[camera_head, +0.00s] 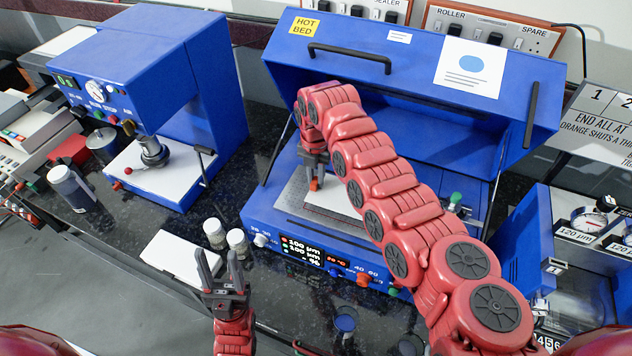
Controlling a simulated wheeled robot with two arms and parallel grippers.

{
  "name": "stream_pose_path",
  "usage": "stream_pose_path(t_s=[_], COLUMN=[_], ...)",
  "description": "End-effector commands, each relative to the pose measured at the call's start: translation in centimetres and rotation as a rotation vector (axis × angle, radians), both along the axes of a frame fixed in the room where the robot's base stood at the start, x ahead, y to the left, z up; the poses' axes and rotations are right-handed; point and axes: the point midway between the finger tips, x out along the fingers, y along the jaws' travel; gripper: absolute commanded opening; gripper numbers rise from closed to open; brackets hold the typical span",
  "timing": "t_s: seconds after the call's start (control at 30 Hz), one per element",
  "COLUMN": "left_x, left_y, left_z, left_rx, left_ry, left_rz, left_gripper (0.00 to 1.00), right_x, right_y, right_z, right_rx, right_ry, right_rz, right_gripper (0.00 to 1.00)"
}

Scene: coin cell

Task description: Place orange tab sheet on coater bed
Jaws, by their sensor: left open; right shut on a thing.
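The blue coater (262,218) stands in the middle with its lid raised. Its bed (283,208) shows partly under my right arm. My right gripper (314,180) points down over the bed and is shut on the orange tab of a pale sheet (343,201). The sheet is at or just above the bed; I cannot tell whether it lies flat, because my arm hides much of it. My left gripper (219,268) is open and empty, fingers up, in front of the coater's left corner.
Two small jars (215,233) and a white pad (183,256) lie near my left gripper. A blue press (160,85) stands at the left with a dark bottle (68,186) before it. A blue cabinet (528,240) is at the right. The raised lid (400,58) bounds the back.

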Motion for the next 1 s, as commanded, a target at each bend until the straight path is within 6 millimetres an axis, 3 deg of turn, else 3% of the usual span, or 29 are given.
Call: stream_pose_path(t_s=[0.07,0.13,0.3,0.7,0.73,0.8,0.9,1.0], left_x=[0.0,0.0,0.0,0.0,0.0,0.0,0.0,0.0], left_y=[0.0,0.0,0.0,0.0,0.0,0.0,0.0,0.0], left_z=[0.6,2.3,2.1,1.6,1.6,1.8,1.8,1.8], left_rx=[0.000,0.000,0.000,0.000,0.000,0.000,0.000,0.000], left_ry=[0.000,0.000,0.000,0.000,0.000,0.000,0.000,0.000], left_rz=[0.000,0.000,0.000,0.000,0.000,0.000,0.000,0.000], left_gripper=[0.50,0.50,0.50,0.50,0.50,0.50,0.50,0.50], right_x=[0.5,0.3,0.4,0.5,0.5,0.5,0.5,0.5], right_y=[0.1,0.1,0.1,0.0,0.0,0.0,0.0,0.0], right_z=[0.4,-1.0,-3.1,-3.7,-3.7,-3.6,-3.6,-3.6], right_rx=[0.005,0.004,0.005,0.006,0.006,0.006,0.006,0.006], right_ry=[0.001,0.006,0.000,-0.001,-0.001,-0.001,-0.001,-0.001], right_rz=[-0.005,-0.004,-0.003,-0.005,-0.005,-0.005,-0.005,-0.005], right_gripper=[0.00,0.00,0.00,0.00,0.23,0.36,0.51,0.51])
